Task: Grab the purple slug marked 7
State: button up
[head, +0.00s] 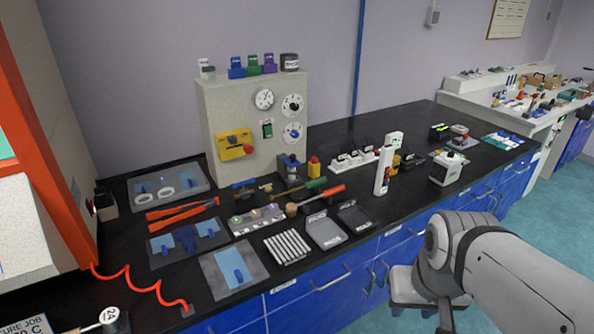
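A light grey tray (245,228) on the black bench holds a few small round pieces. One piece (256,213) in it looks purplish, but it is too small for me to read any number, so I cannot tell whether it is the slug marked 7. My white arm reaches in from the lower right, in front of the blue drawers. Its fingertips do not show, so I cannot see my gripper or what it holds.
A tall grey cabinet (230,110) stands behind. A red coiled hose (130,280) crosses the front left.

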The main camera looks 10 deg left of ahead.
aim_at(273, 207)
jog(key=u, duration=0.45)
jog(key=i, duration=1)
jog(key=u, duration=0.8)
